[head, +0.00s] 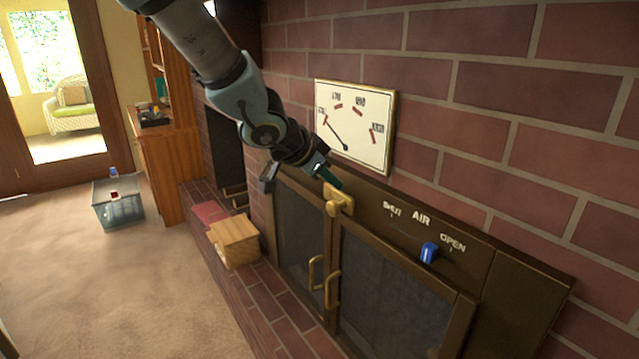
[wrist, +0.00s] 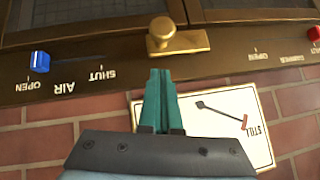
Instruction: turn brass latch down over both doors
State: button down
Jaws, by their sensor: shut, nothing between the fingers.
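The brass latch (head: 345,197), a flat bar with a round knob, sits on the dark metal strip above the doors. It also shows at the top middle of the wrist view (wrist: 188,42), its bar lying along the strip. The left door (head: 300,235) and right door (head: 390,295) are dark mesh panels in brass-brown frames, both closed, with brass handles (head: 332,290) near their meeting edges. My gripper (head: 328,176) is shut and empty, its teal fingers just above the latch. In the wrist view the fingertips (wrist: 160,72) point at the latch with a small gap showing.
A blue air slider (head: 429,252) stands on the strip right of the latch. A white dial plate (head: 377,125) is on the brick wall just above my gripper. A red knob (wrist: 314,33) shows in the wrist view.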

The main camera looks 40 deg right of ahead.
aim_at(341, 203)
jog(key=shift+w+f+b, duration=0.2)
jog(key=shift+f+b, duration=0.2)
jog(key=shift+f, duration=0.55)
jog(key=shift+w+f+b, duration=0.2)
jog(key=shift+f+b, duration=0.15)
jog(key=shift+f, duration=0.55)
jog(key=shift+f+b, duration=0.2)
jog(key=shift+b, duration=0.3)
jog(key=shift+s+t+b, duration=0.1)
jog(key=shift+t+b, duration=0.2)
jog(key=shift+b, duration=0.55)
